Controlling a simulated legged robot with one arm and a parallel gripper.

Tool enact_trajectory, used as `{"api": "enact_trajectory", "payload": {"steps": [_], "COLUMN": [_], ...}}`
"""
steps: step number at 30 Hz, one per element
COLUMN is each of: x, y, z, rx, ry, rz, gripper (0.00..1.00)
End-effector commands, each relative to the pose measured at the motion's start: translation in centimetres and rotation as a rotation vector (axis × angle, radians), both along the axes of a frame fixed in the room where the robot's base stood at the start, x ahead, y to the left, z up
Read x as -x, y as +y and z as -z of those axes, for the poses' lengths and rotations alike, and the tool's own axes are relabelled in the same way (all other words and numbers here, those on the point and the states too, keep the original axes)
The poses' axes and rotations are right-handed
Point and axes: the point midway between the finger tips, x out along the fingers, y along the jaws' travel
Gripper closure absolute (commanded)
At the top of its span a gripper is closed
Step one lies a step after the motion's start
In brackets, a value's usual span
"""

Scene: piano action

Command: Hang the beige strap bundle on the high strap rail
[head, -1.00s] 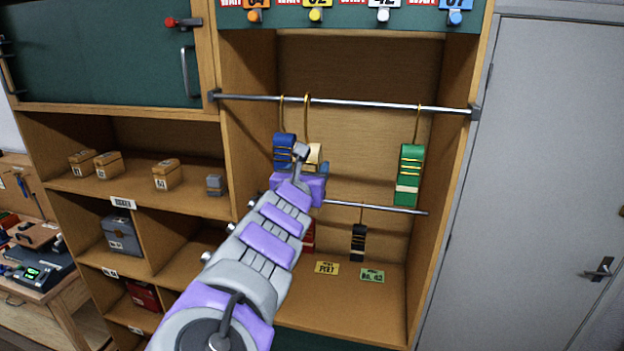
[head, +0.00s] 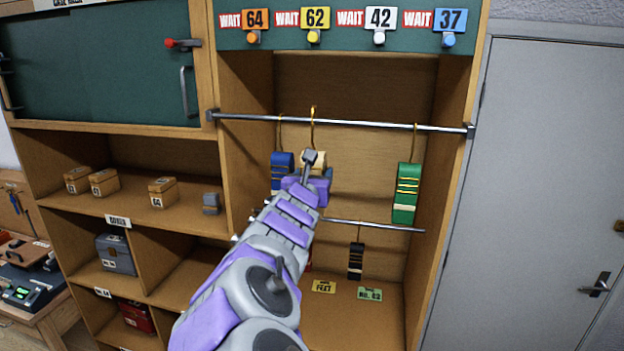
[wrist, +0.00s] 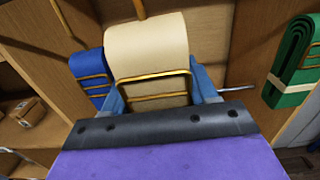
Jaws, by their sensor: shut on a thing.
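The beige strap bundle (wrist: 148,52) is in my gripper (wrist: 160,92), whose blue fingers stand on both sides of it in the wrist view. In the head view the beige bundle (head: 313,160) shows just past the end of my arm, mostly hidden by it. Its brass hook (head: 313,125) rises to the high strap rail (head: 345,123), with the hook's top a little above the rail's line. I cannot tell whether the hook rests on the rail or is in front of it. My gripper (head: 312,176) is mostly hidden by my wrist in the head view.
A blue bundle (head: 282,168) hangs close on the left and a green bundle (head: 406,192) on the right of the high rail. A lower rail (head: 385,227) holds a black bundle (head: 356,262). The cabinet's right side wall (head: 445,185) bounds the space.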

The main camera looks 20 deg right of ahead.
Motion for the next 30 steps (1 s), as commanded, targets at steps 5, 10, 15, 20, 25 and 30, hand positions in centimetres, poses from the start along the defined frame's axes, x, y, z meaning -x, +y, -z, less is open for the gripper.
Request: {"api": "enact_trajectory", "payload": {"steps": [5,10,15,20,25,30], "x": [-1.1,-2.0,-3.0,-3.9,-5.0,-5.4], "y": [-1.8,-2.0,-1.7,-2.0,-3.4,-4.5], "z": [-0.2,0.0,-0.1,-0.2,-0.1,0.9], "rx": [-0.008,-0.004,0.002,0.003,0.0,-0.003], "ry": [0.001,0.001,0.002,-0.001,0.0,-0.001], "rz": [0.005,0.005,0.001,0.001,0.002,0.005], "gripper": [0.8,0.8,0.8,0.8,0.8,0.8]}}
